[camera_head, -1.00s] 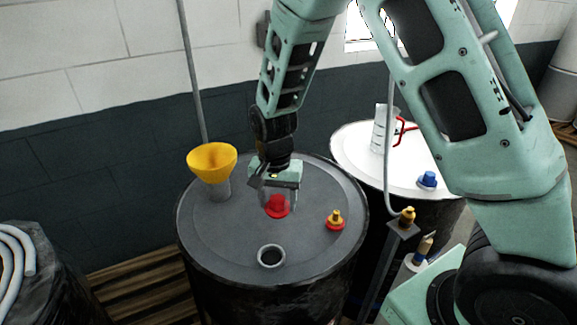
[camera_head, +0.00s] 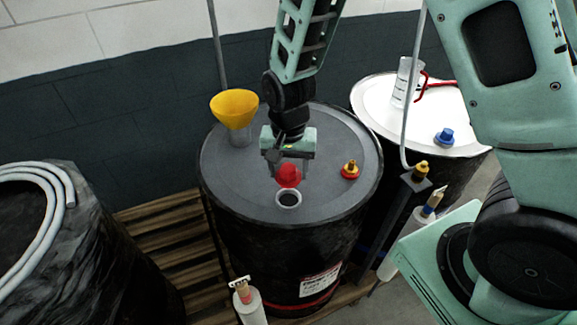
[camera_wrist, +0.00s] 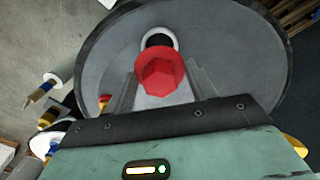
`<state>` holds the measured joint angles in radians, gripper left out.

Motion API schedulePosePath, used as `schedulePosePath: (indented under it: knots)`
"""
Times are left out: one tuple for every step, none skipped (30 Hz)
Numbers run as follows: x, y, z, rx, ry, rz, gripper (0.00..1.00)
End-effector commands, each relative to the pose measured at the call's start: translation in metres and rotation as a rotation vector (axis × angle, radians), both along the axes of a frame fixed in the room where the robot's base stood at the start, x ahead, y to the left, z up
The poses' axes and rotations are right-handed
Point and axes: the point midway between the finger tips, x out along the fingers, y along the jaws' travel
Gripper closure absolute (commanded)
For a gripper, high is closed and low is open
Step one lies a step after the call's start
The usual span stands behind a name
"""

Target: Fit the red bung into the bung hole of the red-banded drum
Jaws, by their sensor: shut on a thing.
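The red bung (camera_head: 288,175) is held between the fingers of my gripper (camera_head: 287,168), above the dark lid of the red-banded drum (camera_head: 240,185). The drum's red band shows low on its side by a white label. The open bung hole (camera_head: 288,199) has a pale raised collar and sits just in front of the bung in the head view. In the wrist view the bung (camera_wrist: 160,75) covers the near part of the hole's collar (camera_wrist: 172,36). The bung appears apart from the collar, though its exact height is hard to tell.
A yellow funnel (camera_head: 234,108) stands at the lid's back left. A small red-and-yellow fitting (camera_head: 350,170) sits at the right. A white-topped drum (camera_head: 375,105) with a blue bung (camera_head: 444,137) and clear jug (camera_head: 405,82) stands behind right. A wrapped drum (camera_head: 90,250) is at left.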

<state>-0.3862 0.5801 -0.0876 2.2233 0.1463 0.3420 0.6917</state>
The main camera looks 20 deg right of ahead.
Motion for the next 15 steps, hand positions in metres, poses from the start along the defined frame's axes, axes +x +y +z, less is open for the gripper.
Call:
schedulePosePath:
  knots:
    - [0.000, 0.000, -0.007, 0.000, 0.000, 0.000, 0.67]
    - [0.000, 0.000, -0.009, 0.000, 0.001, 0.000, 0.67]
    - [0.000, 0.000, -0.013, 0.000, 0.001, 0.000, 0.67]
    - [0.000, 0.000, -0.015, 0.000, 0.001, 0.000, 0.67]
    - [0.000, 0.000, -0.018, 0.000, 0.001, 0.000, 0.67]
    - [0.000, 0.000, -0.022, 0.000, 0.001, 0.000, 0.67]
    - [0.000, 0.000, -0.025, 0.000, 0.001, 0.000, 0.67]
    - [0.000, 0.000, -0.028, 0.000, 0.001, 0.000, 0.67]
    - [0.000, 0.000, -0.032, 0.000, 0.001, 0.000, 0.67]
    - [0.000, 0.000, -0.035, 0.000, 0.001, 0.000, 0.67]
    - [0.000, 0.000, -0.037, 0.000, 0.001, 0.000, 0.67]
    - [0.000, 0.000, -0.041, 0.000, 0.001, 0.000, 0.67]
    - [0.000, 0.000, -0.043, 0.000, 0.001, 0.000, 0.67]
    - [0.000, 0.000, -0.045, 0.000, 0.000, 0.000, 0.67]
    - [0.000, 0.000, -0.047, 0.000, 0.000, 0.000, 0.67]
